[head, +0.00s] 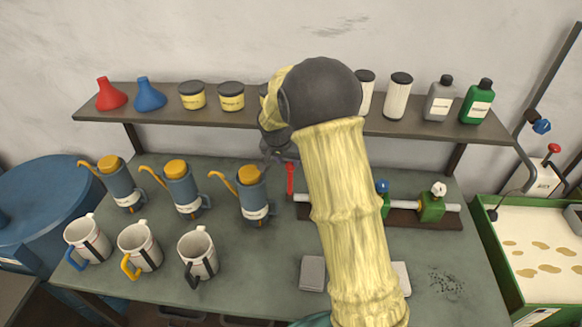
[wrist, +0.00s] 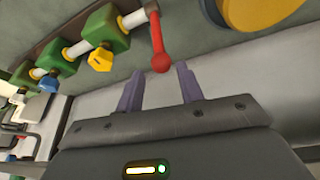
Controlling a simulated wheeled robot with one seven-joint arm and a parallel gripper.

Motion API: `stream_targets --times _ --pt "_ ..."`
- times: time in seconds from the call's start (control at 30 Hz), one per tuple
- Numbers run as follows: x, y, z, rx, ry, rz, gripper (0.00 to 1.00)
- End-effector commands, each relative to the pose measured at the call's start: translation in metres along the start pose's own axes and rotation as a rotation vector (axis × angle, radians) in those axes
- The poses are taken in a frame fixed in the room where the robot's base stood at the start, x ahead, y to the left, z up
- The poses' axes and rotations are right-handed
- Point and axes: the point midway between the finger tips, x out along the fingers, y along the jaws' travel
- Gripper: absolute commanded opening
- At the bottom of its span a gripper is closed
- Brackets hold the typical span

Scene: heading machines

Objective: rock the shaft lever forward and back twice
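The shaft lever is a red rod with a round red ball end (wrist: 160,62), fixed to the left end of a pale shaft carried by green blocks. In the head view the red lever (head: 290,178) stands roughly upright, just left of my arm. My gripper (wrist: 161,70) is open, with its two fingers on either side of the ball. The ball sits between or just past the fingertips, with a gap visible on both sides. In the head view my gripper (head: 280,151) is by the lever's top and partly hidden by my arm.
The shaft's green block (head: 430,207) carries a white knob (head: 438,188); a blue knob (head: 382,186) is nearer my arm. A yellow knob (wrist: 101,59) shows in the wrist view. An oil can (head: 253,195) stands close left. A shelf (head: 230,117) with bottles runs behind.

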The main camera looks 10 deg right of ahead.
Motion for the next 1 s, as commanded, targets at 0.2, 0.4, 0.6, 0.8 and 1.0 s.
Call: stream_targets --times 0.2,0.4,0.6,0.8,1.0 --pt "0.035 0.001 0.000 -0.002 -0.002 0.002 0.37" --pt "0.062 0.000 -0.001 -0.001 0.000 0.001 0.37" --pt "0.074 0.000 0.000 0.000 0.000 0.000 0.37" --pt "0.074 0.000 0.000 0.000 0.001 -0.001 0.37" --pt "0.074 0.000 0.000 0.000 0.001 0.000 0.06"
